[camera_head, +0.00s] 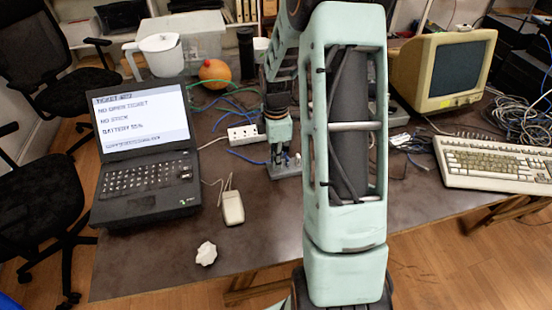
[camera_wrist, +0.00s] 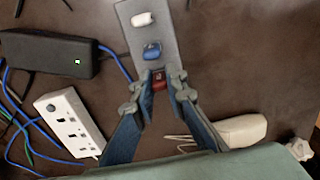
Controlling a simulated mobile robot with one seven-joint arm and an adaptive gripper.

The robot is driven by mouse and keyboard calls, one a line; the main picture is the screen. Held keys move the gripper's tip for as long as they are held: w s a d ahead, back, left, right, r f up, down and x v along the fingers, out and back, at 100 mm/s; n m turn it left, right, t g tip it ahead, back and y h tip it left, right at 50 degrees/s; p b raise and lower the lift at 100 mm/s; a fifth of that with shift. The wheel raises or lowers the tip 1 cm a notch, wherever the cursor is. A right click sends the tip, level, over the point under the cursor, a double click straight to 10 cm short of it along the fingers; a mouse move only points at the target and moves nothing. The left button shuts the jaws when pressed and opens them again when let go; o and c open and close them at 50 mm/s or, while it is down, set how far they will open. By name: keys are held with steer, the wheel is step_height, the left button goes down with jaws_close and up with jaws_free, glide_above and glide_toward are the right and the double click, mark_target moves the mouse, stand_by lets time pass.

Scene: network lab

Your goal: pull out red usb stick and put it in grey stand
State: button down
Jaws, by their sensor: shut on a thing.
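The grey stand (camera_wrist: 168,28) lies on the desk, with a white stick (camera_wrist: 143,19) and a blue stick (camera_wrist: 152,51) standing in it in the wrist view. The red usb stick (camera_wrist: 159,82) is between my fingertips at the stand's near end. My gripper (camera_wrist: 159,86) is shut on it. Whether the red stick is seated in the stand or just above it I cannot tell. In the head view my gripper (camera_head: 280,157) is down at the stand (camera_head: 286,172), and the red stick is not clearly visible. The laptop (camera_head: 146,150) is at left; its screen reads "NO STICK".
A white power strip (camera_wrist: 72,120) and a black box (camera_wrist: 45,56) with blue cables lie beside the stand. A mouse (camera_head: 232,207) and crumpled paper (camera_head: 206,253) are in front. A keyboard (camera_head: 495,163) and old monitor (camera_head: 442,72) stand right. The front desk middle is clear.

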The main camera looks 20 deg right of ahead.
steer(key=shift+f, duration=0.2)
steer(key=c, duration=1.8)
jaws_free()
steer(key=shift+c, duration=0.2)
steer(key=shift+r, duration=0.1)
step_height(320, 180, up, 12)
